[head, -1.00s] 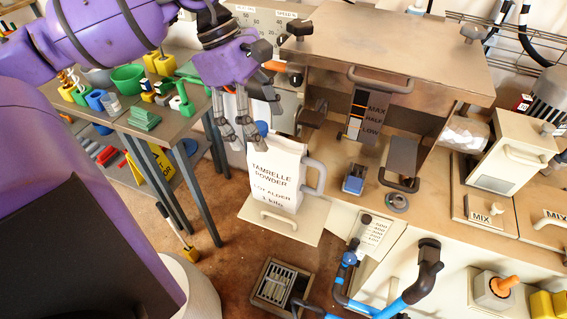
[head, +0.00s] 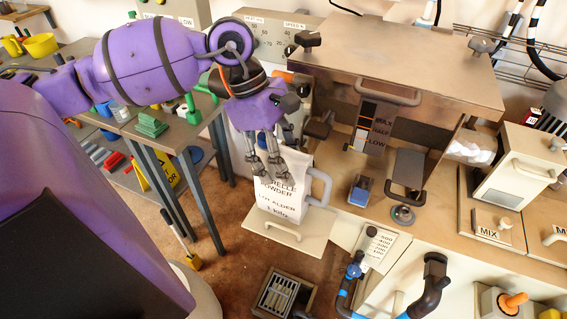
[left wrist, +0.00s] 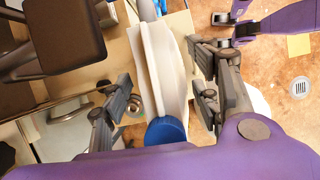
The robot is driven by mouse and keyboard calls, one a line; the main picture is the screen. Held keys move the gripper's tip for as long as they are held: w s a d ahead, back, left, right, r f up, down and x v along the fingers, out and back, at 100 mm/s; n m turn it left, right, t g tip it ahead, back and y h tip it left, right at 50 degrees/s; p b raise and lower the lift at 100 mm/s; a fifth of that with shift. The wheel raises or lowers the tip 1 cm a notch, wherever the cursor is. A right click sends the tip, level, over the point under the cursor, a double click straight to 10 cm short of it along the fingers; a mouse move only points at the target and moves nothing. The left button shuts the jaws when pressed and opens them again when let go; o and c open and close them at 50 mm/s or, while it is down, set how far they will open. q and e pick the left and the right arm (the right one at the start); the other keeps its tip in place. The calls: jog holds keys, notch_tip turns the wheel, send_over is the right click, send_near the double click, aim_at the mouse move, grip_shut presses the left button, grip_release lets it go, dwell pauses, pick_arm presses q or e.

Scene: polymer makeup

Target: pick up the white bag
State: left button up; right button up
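The white bag (head: 287,207), printed with powder lettering, stands on a pull-out shelf (head: 312,234) at the front of the counter in the head view. My left gripper (head: 268,170) is open at the bag's top, its fingers covering part of the lettering. In the left wrist view the pale bag (left wrist: 163,70) lies between the two spread fingers of the gripper (left wrist: 162,82), with gaps visible on either side. A blue rounded thing (left wrist: 165,131) sits at the bag's near end. My right gripper is not in view.
A brown metal housing (head: 400,50) rises behind, with a blue box (head: 361,187) on the counter. A side table (head: 185,130) stands left. A floor drain (head: 280,294) lies below.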

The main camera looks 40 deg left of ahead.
pick_arm(q)
jog(key=c, duration=1.1)
jog(key=shift+c, duration=0.5)
jog(key=shift+r, duration=0.1)
